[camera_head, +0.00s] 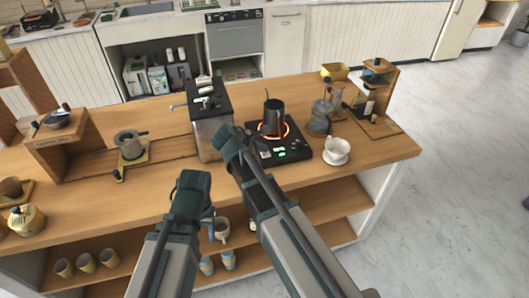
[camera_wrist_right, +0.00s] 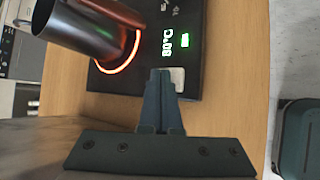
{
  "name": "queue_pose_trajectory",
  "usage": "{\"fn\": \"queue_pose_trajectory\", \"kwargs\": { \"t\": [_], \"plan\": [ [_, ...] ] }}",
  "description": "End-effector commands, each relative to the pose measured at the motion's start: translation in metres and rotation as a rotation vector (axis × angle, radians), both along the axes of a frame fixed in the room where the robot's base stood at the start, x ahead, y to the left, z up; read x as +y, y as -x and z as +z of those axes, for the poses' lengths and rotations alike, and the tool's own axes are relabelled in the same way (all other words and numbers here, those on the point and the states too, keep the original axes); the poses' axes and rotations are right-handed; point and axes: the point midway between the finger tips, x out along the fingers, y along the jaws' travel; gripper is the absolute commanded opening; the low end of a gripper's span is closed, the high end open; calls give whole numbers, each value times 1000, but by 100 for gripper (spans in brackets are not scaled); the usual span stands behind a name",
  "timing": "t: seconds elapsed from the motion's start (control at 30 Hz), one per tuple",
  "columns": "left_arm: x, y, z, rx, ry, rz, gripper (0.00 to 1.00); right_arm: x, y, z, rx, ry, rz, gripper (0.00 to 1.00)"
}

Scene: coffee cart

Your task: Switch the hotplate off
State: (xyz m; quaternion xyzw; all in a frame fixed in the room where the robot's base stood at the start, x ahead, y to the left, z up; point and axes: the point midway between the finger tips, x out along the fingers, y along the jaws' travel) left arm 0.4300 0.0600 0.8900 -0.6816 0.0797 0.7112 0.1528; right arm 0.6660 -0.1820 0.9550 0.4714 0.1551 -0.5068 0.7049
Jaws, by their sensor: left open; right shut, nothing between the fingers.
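The black hotplate (camera_head: 297,147) stands on the wooden counter with a glowing orange ring and a lit green patch on its front. A dark metal pitcher (camera_head: 273,118) stands on the ring. In the right wrist view the hotplate (camera_wrist_right: 190,45) reads 80°C beside a bright green light (camera_wrist_right: 176,72). My right gripper (camera_wrist_right: 160,76) is shut and empty, its tips over the panel's near edge, just beside a pale patch. I cannot tell whether they touch it. My left gripper (camera_head: 193,182) is open and empty at the counter's front edge.
A grinder-like box (camera_head: 210,135) stands left of the hotplate. A scale with a portafilter-like item (camera_head: 130,148) is further left. The counter front between them is mostly clear.

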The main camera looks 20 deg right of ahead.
Motion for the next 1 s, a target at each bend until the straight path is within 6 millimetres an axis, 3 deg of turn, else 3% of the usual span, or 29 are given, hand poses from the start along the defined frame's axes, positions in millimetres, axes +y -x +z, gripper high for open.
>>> {"fn": "queue_pose_trajectory", "kwargs": {
  "t": [0.33,0.7,1.0],
  "plan": [
    [0,0,0,0,0,0,56,0,0,0,0,0,0,0],
    [0,0,19,0,0,0,56,0,0,18,0,0,0,0],
    [0,0,18,0,0,0,56,0,0,18,0,0,0,0]
  ]
}}
